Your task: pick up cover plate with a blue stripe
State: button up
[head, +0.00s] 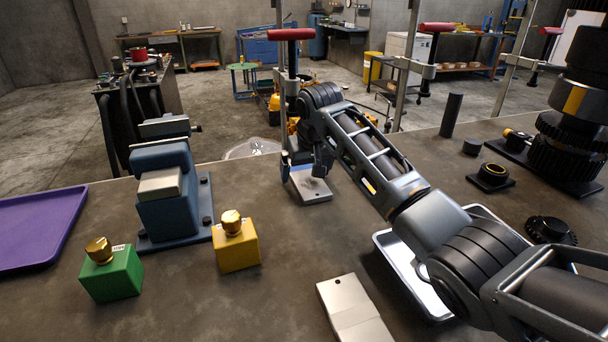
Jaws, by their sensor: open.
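A light metal cover plate (314,193) lies on the workbench below my gripper, in the middle of the head view. A blue area shows along its far left part, partly hidden by the fingers. My gripper (304,169) points down over the far end of this plate, with its fingers apart. I cannot tell whether the fingertips touch the plate. A second pale metal plate (354,312) lies at the front edge of the view, and no blue stripe shows on it.
A blue vise (165,205), a green block (111,277), a yellow block (236,249) and a purple tray (38,225) stand left. A metal tray (398,272) lies partly under my arm. Dark gear parts (566,160) stand at the right. Bare bench surrounds the yellow block's right side.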

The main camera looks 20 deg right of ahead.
jog(key=shift+f, duration=0.1)
jog(key=c, duration=1.6)
jog(key=shift+o, duration=0.2)
